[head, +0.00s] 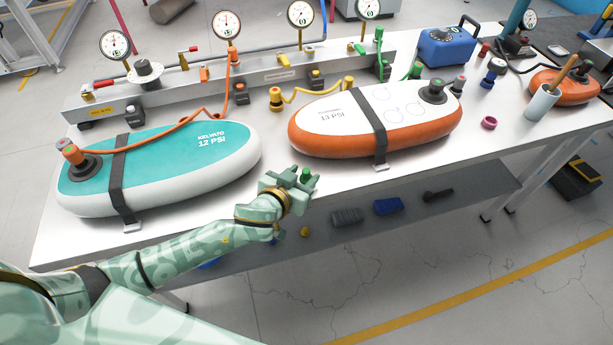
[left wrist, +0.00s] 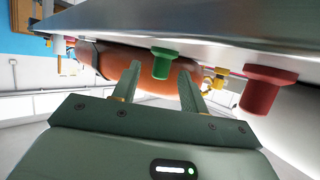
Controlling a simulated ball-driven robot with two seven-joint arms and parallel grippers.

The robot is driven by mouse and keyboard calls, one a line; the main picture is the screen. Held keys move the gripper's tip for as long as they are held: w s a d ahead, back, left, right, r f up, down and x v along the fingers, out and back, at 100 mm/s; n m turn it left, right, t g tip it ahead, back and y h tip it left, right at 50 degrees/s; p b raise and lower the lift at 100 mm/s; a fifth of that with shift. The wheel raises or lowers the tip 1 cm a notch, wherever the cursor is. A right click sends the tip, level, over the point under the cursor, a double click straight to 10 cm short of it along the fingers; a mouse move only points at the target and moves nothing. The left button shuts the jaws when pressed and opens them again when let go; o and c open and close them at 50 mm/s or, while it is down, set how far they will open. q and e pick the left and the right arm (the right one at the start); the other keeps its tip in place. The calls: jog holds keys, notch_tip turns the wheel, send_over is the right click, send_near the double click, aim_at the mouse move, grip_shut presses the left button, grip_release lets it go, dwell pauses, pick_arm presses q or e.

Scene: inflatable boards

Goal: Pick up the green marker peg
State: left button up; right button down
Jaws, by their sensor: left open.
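The green marker peg (head: 306,174) stands near the front edge of the white table, right at my left gripper (head: 291,181). In the left wrist view the green peg (left wrist: 161,62) shows between and beyond the two fingertips of my left gripper (left wrist: 158,75), with its wide end toward the table surface. The jaws are open with a finger on either side of the peg in that picture. I cannot tell whether either finger touches it. My right gripper is not in view.
A red peg (left wrist: 266,90) stands to the right in the left wrist view. A teal board (head: 150,165) and an orange-and-white board (head: 340,125) lie strapped behind the gripper. A magenta ring (head: 489,123) and a cup (head: 541,104) stand to the right.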

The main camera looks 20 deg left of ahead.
pick_arm(q)
jog(key=x, duration=0.2)
jog(key=shift+w+f, duration=0.3)
jog(key=shift+r, duration=0.1)
grip_shut()
